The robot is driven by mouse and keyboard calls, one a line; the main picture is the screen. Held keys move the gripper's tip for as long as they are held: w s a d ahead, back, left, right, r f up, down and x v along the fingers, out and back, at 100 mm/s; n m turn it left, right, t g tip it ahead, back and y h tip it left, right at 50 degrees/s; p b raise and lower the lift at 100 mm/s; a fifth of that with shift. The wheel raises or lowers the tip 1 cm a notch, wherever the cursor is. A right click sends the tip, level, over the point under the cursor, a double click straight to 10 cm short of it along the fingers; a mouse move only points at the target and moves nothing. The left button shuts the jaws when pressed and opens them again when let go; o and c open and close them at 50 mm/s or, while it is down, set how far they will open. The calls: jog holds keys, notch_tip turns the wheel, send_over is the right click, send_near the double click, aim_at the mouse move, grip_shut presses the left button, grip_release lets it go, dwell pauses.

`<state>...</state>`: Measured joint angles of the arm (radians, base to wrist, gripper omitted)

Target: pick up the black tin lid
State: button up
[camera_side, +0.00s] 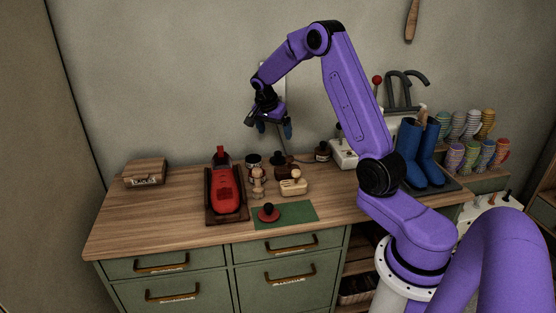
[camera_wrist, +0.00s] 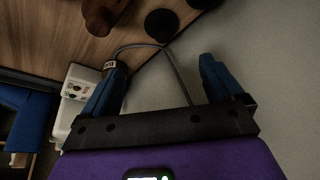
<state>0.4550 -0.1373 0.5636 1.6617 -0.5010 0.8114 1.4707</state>
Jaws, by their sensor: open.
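A black round flat-topped thing (camera_wrist: 161,25) lies near the back edge of the bench in the wrist view, and it looks like the black tin lid. In the side view a dark round thing (camera_side: 278,159) sits at about that place, next to a small dark-topped tin (camera_side: 253,161). I cannot tell for sure which of these carries the lid. My gripper (camera_side: 274,129) is open and empty, high above the back of the bench. In the wrist view its blue fingers (camera_wrist: 162,70) are spread wide, with the black round thing beyond them, apart from both.
A red-and-black shoe form (camera_side: 225,188), brushes (camera_side: 293,186) and a red-based knob (camera_side: 268,212) on a green mat (camera_side: 299,212) stand in front. A bottle (camera_side: 322,152), white box (camera_side: 343,154) and blue boots (camera_side: 410,150) are to the right. The wall is close behind.

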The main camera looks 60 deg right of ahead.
send_over(278, 152)
jog(key=a, duration=0.2)
jog(key=f, duration=0.5)
jog(key=shift+s+d+f, duration=0.2)
jog(key=shift+s+f, duration=0.05)
jog(key=shift+s, duration=0.15)
jog(key=shift+w+a+x, duration=0.1)
jog(key=shift+w+x, duration=0.05)
jog(key=shift+x, duration=1.4)
jog(key=shift+w+a+x, duration=0.15)
jog(key=shift+x, duration=1.35)
jog(key=shift+f, duration=0.1)
jog(key=shift+c, duration=0.2)
jog(key=c, duration=1.1)
